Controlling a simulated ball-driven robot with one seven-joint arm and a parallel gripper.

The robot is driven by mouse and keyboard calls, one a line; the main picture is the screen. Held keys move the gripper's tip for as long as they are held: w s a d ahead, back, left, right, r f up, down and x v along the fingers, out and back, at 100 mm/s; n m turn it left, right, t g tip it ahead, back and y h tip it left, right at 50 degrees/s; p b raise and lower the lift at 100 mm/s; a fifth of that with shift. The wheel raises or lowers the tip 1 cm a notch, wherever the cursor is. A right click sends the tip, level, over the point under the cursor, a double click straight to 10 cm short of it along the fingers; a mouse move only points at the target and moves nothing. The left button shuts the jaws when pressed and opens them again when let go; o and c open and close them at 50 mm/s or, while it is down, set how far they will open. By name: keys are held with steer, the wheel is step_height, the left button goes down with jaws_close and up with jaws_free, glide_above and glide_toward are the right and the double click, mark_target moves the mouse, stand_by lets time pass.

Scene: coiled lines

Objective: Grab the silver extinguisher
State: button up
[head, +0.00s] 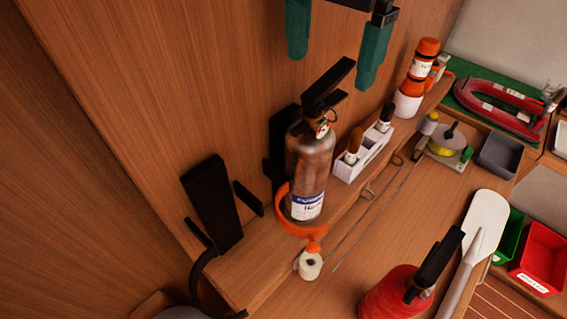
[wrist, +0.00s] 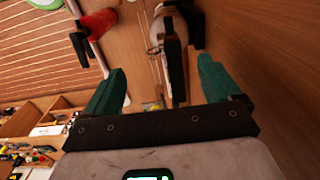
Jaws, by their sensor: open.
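The silver extinguisher (head: 311,165) stands upright on a narrow wooden ledge against the wood panel in the head view. It has a black handle on top, a blue and white label and an orange ring around its base. My gripper (head: 330,45) is open and empty above it, with green fingers apart on either side of the handle's line. In the wrist view my gripper (wrist: 160,90) has its fingers spread, and the extinguisher's pale body (wrist: 172,30) and black handle show beyond and between them. The fingers do not appear to touch it.
A red extinguisher (head: 392,292) stands at the front right. A white holder (head: 362,160) with bottles and an orange flare container (head: 421,70) line the ledge to the right. A black bracket (head: 212,203) is on the panel to the left. Red and green bins (head: 543,258) sit far right.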

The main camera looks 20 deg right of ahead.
mark_target(320, 117)
step_height(320, 117, down, 6)
steer(key=shift+a+r+b, duration=0.1)
steer(key=shift+r+b, duration=0.15)
steer(key=shift+b, duration=0.75)
steer(key=f+b, duration=0.2)
steer(key=f, duration=0.1)
steer(key=f+b, duration=0.2)
steer(key=shift+w+f, duration=0.15)
steer(key=shift+w, duration=0.15)
steer(key=shift+c, duration=0.2)
jaws_close()
steer(key=shift+r, duration=0.2)
